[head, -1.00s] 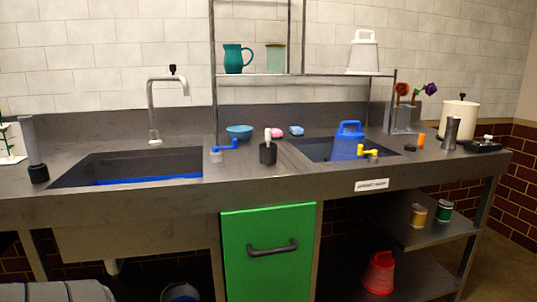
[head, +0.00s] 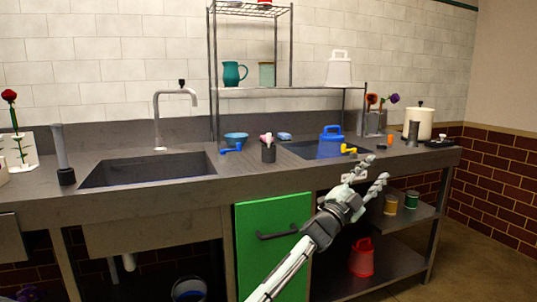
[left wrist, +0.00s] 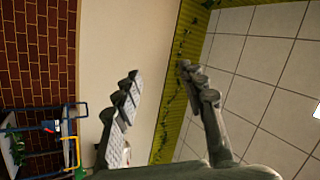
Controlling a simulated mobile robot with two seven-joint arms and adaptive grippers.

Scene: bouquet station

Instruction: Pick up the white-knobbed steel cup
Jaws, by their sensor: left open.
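No object is clearly a white-knobbed steel cup. In the head view a plain steel cylinder (head: 413,133) stands upright at the right end of the counter. Beside it, a low dark item with a white knob (head: 442,138) is too small to make out. My left gripper (head: 375,169) is open in front of the counter's front edge, left of and nearer than both. The left wrist view shows its two fingers (left wrist: 158,72) apart with nothing between them. My right gripper is out of view.
A blue watering can (head: 331,135) and a yellow tap (head: 348,150) are at the right sink. A cream canister (head: 418,122) stands behind the steel cylinder. A green cabinet door (head: 273,240) is below.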

